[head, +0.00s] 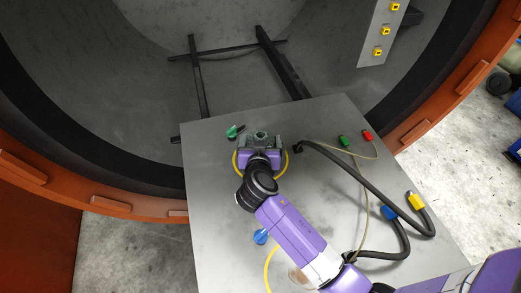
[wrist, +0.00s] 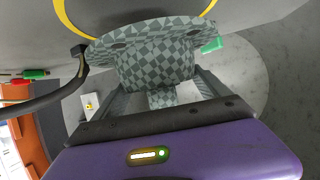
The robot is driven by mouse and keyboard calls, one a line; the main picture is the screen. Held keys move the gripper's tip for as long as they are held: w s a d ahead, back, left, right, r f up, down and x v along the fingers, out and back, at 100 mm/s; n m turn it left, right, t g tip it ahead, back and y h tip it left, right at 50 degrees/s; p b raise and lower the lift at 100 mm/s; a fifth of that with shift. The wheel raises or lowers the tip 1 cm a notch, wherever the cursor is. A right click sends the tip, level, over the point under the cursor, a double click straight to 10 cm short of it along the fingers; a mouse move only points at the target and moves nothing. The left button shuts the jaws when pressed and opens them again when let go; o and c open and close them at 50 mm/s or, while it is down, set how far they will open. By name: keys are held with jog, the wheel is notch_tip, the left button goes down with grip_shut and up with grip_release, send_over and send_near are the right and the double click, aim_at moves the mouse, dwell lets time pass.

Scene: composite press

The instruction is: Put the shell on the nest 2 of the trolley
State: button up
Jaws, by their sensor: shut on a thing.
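The shell (head: 261,135) is a grey-green part with a checkered surface in the wrist view (wrist: 155,68), a wide flange above a narrower body. My gripper (head: 261,146) is shut on the shell, with a finger on each side of its body. It is over the far part of the grey trolley top (head: 325,118). A yellow ring (head: 236,163) on the trolley shows around the gripper and shell. Another yellow ring (head: 267,270) is nearer, partly hidden by my arm. I cannot tell whether the shell touches the trolley, nor which ring is nest 2.
A black hose (head: 360,176) arches over the trolley's right side, with yellow (head: 415,201) and blue (head: 389,212) fittings. Green (head: 344,141) and red (head: 367,134) fittings lie at the far right. A green fitting (head: 234,131) is beside the shell. The orange-rimmed vessel (head: 120,207) stands beyond.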

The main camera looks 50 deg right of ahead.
jog(key=shift+f, duration=2.1)
jog(key=shift+f+b, duration=0.1)
jog(key=shift+b, duration=0.3)
jog(key=o, duration=1.5)
jog(key=shift+r+p, duration=0.2)
jog(key=shift+p, duration=0.1)
jog(key=v, duration=1.2)
jog(key=shift+f+b, duration=0.15)
jog(key=shift+b, duration=0.25)
